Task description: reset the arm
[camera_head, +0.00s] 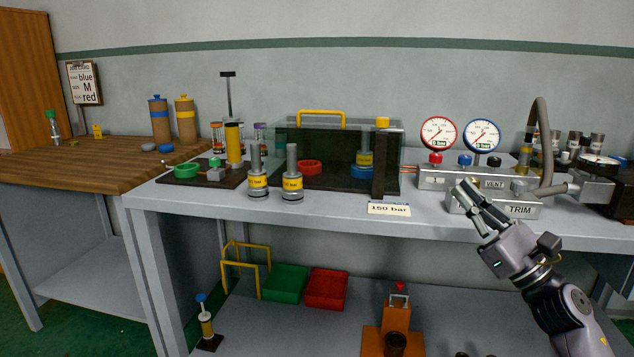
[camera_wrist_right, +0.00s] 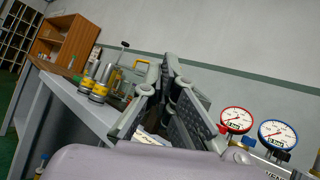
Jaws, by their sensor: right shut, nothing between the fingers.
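My right gripper (camera_head: 470,193) is in front of the grey bench at the right, level with the bench top and the TRIM box (camera_head: 519,210). Its fingers are shut and hold nothing, pointing up and to the left. In the right wrist view my right gripper (camera_wrist_right: 170,75) fills the middle, its dark finger pads close together. My left gripper is not in view.
The grey bench (camera_head: 340,223) carries two steel cylinders (camera_head: 257,178) with yellow bands, a clear-walled chamber (camera_head: 290,140), and a valve panel (camera_head: 430,178) with a red gauge (camera_head: 438,134) and a blue gauge (camera_head: 482,135). Green (camera_head: 286,282) and red (camera_head: 327,288) bins sit below.

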